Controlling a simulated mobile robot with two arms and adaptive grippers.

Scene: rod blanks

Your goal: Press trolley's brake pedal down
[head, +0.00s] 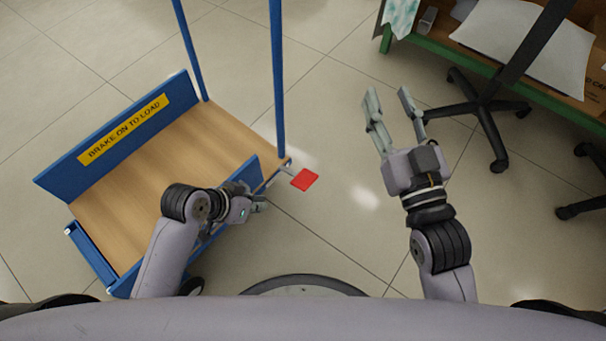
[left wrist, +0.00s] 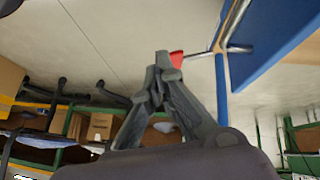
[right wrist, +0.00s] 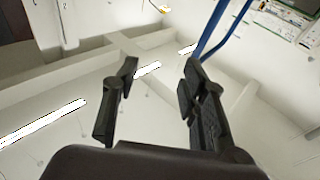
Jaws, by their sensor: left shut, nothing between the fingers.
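The trolley (head: 190,150) has a wooden deck and blue sides, and it stands at the left in the head view. Its red brake pedal (head: 305,180) sticks out on a short arm at the trolley's right corner. In the left wrist view the pedal (left wrist: 177,59) shows partly hidden behind the fingertips. My left gripper (head: 260,203) is shut and empty, beside the trolley's near side panel and to the left of the pedal. In the left wrist view its fingers (left wrist: 162,68) meet. My right gripper (head: 388,98) is open and empty, to the right of the pedal above the floor.
A yellow sign (head: 124,129) reading "BRAKE ON TO LOAD" is on the trolley's far panel. Blue uprights (head: 277,80) rise from the trolley. A black chair base (head: 482,108) and a green-edged bench (head: 440,62) are at the upper right. The floor around the pedal is clear.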

